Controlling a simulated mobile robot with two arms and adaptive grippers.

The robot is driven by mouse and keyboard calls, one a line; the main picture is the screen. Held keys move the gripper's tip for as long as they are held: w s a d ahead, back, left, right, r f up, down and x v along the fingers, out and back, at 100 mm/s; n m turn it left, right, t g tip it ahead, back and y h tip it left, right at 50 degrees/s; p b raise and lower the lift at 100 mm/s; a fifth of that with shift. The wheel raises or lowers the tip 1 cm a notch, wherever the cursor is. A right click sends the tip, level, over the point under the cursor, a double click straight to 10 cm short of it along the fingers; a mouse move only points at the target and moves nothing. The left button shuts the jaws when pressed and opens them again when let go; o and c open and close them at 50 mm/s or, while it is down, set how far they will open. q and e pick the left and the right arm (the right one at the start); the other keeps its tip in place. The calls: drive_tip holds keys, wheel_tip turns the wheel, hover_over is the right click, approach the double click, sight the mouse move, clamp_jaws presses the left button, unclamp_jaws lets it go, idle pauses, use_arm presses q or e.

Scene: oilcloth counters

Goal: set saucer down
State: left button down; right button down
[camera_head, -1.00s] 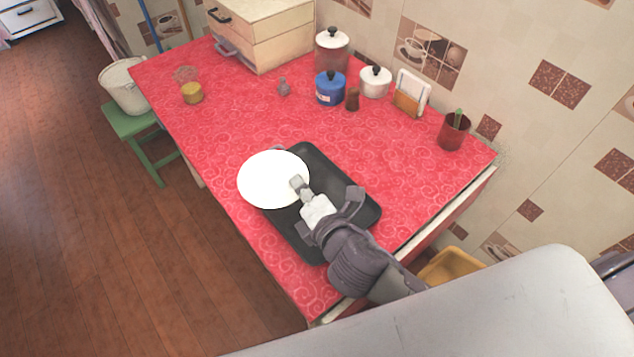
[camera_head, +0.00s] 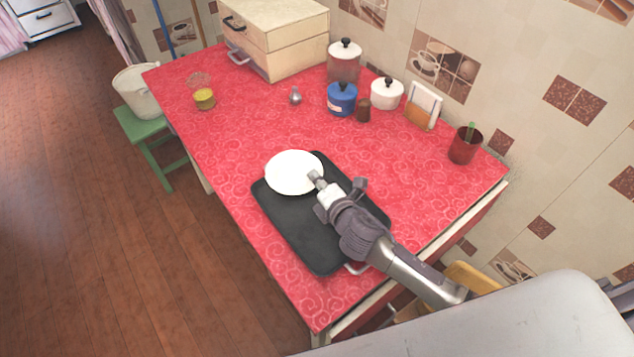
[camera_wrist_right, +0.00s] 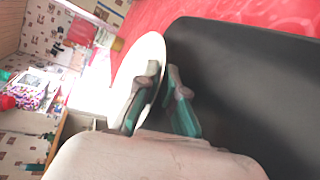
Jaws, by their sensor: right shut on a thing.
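The white saucer (camera_head: 293,172) is at the far left part of the black tray (camera_head: 300,232) on the red counter. My right gripper (camera_head: 317,180) is shut on the saucer's near right rim. In the right wrist view the saucer (camera_wrist_right: 148,58) stands between the fingers (camera_wrist_right: 165,92), with the black tray (camera_wrist_right: 245,75) beside it. I cannot tell whether the saucer's underside touches the tray. My left gripper is in neither view.
A blue pot (camera_head: 342,100), a white pot (camera_head: 387,93), a brown jar (camera_head: 363,111) and a napkin holder (camera_head: 422,106) stand along the wall side. A red cup (camera_head: 465,145) is at the right. The red counter (camera_head: 245,125) is clear behind the tray.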

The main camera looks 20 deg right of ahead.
drive_tip(key=shift+f, duration=0.4)
drive_tip(key=shift+f, duration=0.15)
drive_tip(key=shift+f+b, duration=0.25)
drive_tip(key=shift+b, duration=0.05)
drive_tip(key=c, duration=1.3)
unclamp_jaws()
drive_tip(key=shift+f, duration=0.1)
drive_tip(key=v, duration=0.8)
drive_tip(key=r+v, duration=0.1)
drive_tip(key=v, duration=0.3)
